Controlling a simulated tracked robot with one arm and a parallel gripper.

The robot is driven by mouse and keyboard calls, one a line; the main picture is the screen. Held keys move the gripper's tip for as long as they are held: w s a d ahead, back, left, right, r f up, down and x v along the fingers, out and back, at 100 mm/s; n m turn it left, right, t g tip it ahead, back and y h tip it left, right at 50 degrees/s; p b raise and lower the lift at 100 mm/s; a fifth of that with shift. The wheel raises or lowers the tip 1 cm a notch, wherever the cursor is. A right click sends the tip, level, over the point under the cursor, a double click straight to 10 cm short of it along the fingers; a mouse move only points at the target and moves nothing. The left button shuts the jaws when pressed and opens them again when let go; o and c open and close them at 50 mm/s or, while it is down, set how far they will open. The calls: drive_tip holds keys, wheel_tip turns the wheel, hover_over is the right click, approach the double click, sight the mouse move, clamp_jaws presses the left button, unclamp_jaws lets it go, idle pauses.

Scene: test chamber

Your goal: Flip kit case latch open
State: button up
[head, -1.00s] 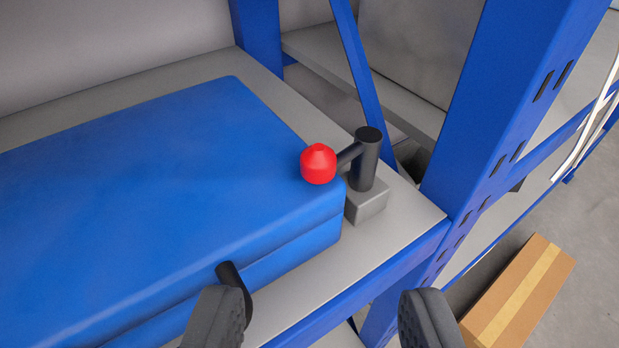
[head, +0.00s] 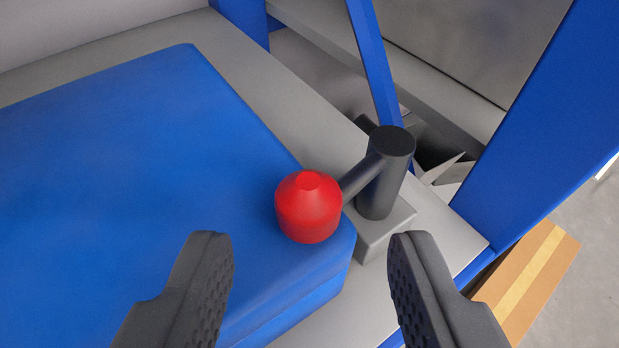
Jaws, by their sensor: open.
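The blue kit case (head: 130,165) lies on a grey shelf and fills the left of the view. The latch has a red knob (head: 308,208) on a dark arm (head: 362,177), which joins an upright black post (head: 386,175) on a small grey block (head: 378,232) beside the case's right corner. The knob sits over the case's corner. My gripper (head: 307,250) is open and empty. Its two dark fingers stand apart, one left of the knob and one right of it, both lower in the picture. I cannot tell if they are level with it.
The grey shelf (head: 275,92) shows bare behind the case. A blue rack upright (head: 555,115) stands close on the right, and a thin blue brace (head: 374,70) runs behind the post. A cardboard box (head: 535,275) is on the floor at lower right.

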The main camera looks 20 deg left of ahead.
sight(350, 198)
drive_tip(key=shift+x, duration=1.4)
clamp_jaws()
